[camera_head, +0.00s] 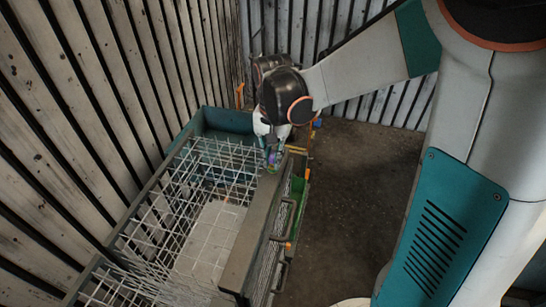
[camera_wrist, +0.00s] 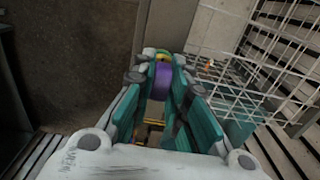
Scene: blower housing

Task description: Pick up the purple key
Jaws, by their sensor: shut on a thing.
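The purple key (camera_wrist: 163,82) shows in the wrist view between the two teal fingers of my gripper (camera_wrist: 160,72). A green and yellow part shows just beyond it at the fingertips. My gripper is shut on the key. In the head view my gripper (camera_head: 271,158) points down at the far right edge of the housing, and the key is a small purple patch (camera_head: 272,157) there. Whether the key touches the housing under it is hidden.
A teal-edged housing (camera_head: 226,121) with a white wire rack (camera_head: 165,215) fills the left. A grey beam (camera_head: 248,240) with handles runs along its right side, beside a green bin (camera_head: 298,205). Slatted walls stand left and behind. Dark floor (camera_head: 360,190) is free to the right.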

